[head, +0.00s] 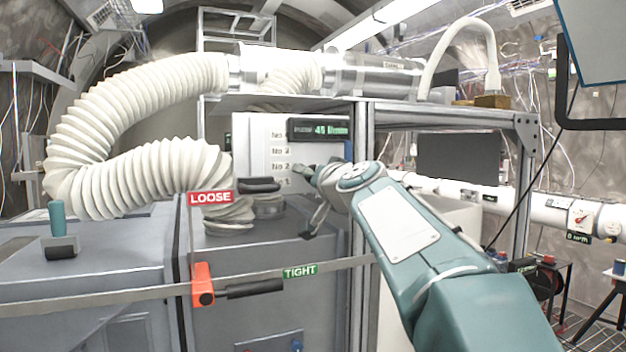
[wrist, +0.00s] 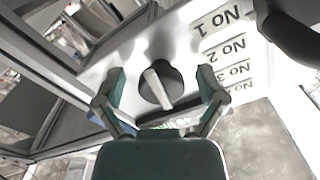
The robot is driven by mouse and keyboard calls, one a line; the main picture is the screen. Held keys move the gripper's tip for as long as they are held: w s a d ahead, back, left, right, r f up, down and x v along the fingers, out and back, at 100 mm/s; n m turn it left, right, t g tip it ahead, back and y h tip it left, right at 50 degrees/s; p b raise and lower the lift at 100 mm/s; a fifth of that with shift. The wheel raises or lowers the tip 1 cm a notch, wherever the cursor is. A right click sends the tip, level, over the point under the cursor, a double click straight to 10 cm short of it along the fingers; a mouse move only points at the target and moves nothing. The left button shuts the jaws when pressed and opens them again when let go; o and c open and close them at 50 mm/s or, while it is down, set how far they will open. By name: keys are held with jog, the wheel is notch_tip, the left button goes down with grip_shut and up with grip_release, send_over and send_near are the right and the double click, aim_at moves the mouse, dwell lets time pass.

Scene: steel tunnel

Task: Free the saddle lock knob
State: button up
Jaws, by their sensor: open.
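An orange-red clamp block (head: 203,285) sits on the flat metal rail in the head view. A dark handle (head: 255,289) extends right from it, just below the green TIGHT label (head: 300,272). A red LOOSE label (head: 211,198) is above the block. I cannot tell for sure that this is the saddle lock knob. My gripper (head: 309,203) is up at the white panel, apart from the clamp. In the wrist view my gripper (wrist: 160,82) is open and empty, its fingers either side of a dark round knob (wrist: 173,80) with a pale bar.
The white panel (head: 257,145) carries several "No" labels and a green-lit display (head: 320,130). A ribbed white hose (head: 130,85) curves at the left. The metal rail (head: 130,297) crosses low in front. A grey post (head: 361,200) stands close beside my arm.

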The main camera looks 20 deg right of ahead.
jog(key=shift+s, duration=0.1)
jog(key=s, duration=1.1)
jog(key=shift+s, duration=0.4)
jog(key=shift+a+f, duration=0.1)
jog(key=s+a+f+n+g+y, duration=0.15)
jog(key=s+a+f+g, duration=0.4)
jog(key=f, duration=0.75)
jog(key=s+a+f+n+g+y, duration=0.1)
jog(key=s+a+f+n+g, duration=0.4)
jog(key=f, duration=0.9)
jog(key=s+f+g+h, duration=0.2)
jog(key=s+f, duration=0.7)
jog(key=shift+s+a+f, duration=0.25)
jog(key=shift+a+f, duration=0.05)
jog(key=shift+f, duration=0.1)
